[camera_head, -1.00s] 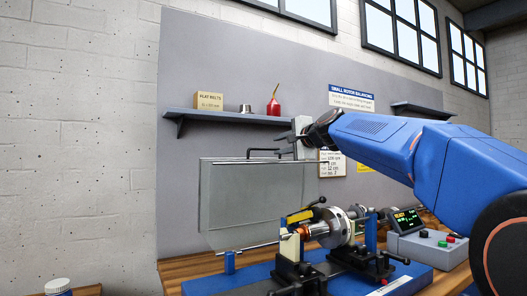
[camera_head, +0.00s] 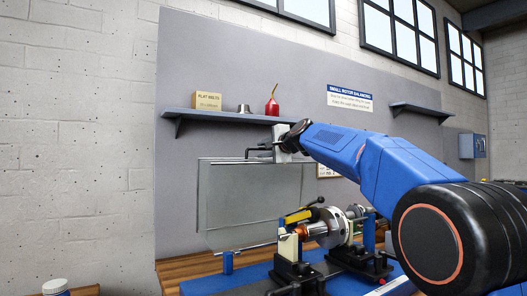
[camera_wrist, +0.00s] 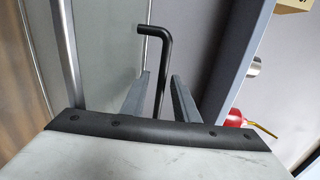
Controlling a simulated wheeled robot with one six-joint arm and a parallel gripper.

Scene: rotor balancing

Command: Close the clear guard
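The clear guard (camera_head: 235,205) is a see-through grey panel standing raised, nearly upright, behind the rotor bench in the head view. A black bent handle (camera_head: 258,150) is at its top edge. In the wrist view the black handle (camera_wrist: 165,60) runs between the two grey fingers of my gripper (camera_wrist: 160,80). Gaps show between the handle and both fingers, so my gripper is open around it. The guard's panel (camera_wrist: 110,35) also shows behind the fingers. In the head view my gripper (camera_head: 274,145) is at the guard's top right, its fingers small and hard to make out.
The rotor (camera_head: 328,228) sits on black supports on the blue base (camera_head: 240,286), below and right of the guard. A shelf (camera_head: 225,117) above holds a box (camera_head: 207,101), a metal cup and a red oil can (camera_head: 272,107).

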